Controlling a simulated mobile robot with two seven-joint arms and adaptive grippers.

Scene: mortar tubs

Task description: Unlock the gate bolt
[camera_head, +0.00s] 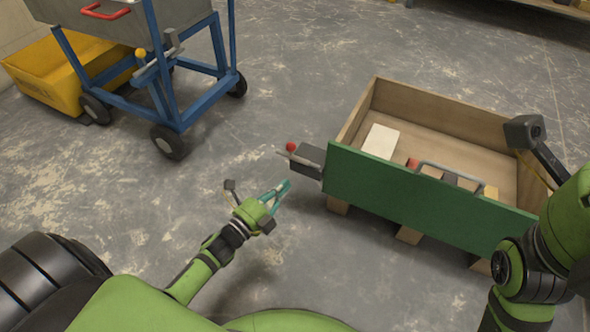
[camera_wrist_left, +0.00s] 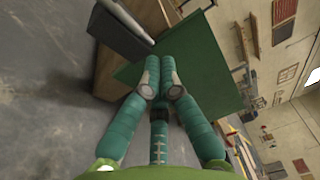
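The green gate (camera_head: 420,200) is the front panel of a wooden crate, with a grey handle on its top edge. At its left end sits the gate bolt (camera_head: 308,160), a dark block with a thin rod and a red knob (camera_head: 291,147). My left gripper (camera_head: 287,184) is below and left of the bolt, apart from it, with its teal fingers pointing up and right. In the left wrist view its fingertips (camera_wrist_left: 161,68) come together with nothing between them. The dark block (camera_wrist_left: 122,32) and the green gate (camera_wrist_left: 205,85) show beyond them. The red knob is not visible there. My right gripper is out of view.
The wooden crate (camera_head: 490,121) holds a white block (camera_head: 381,141) and other small items. A blue-framed cart (camera_head: 195,112) with a grey tub, a red handle and a yellow knob stands upper left. A yellow tub (camera_head: 45,75) is behind it. The floor between is clear.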

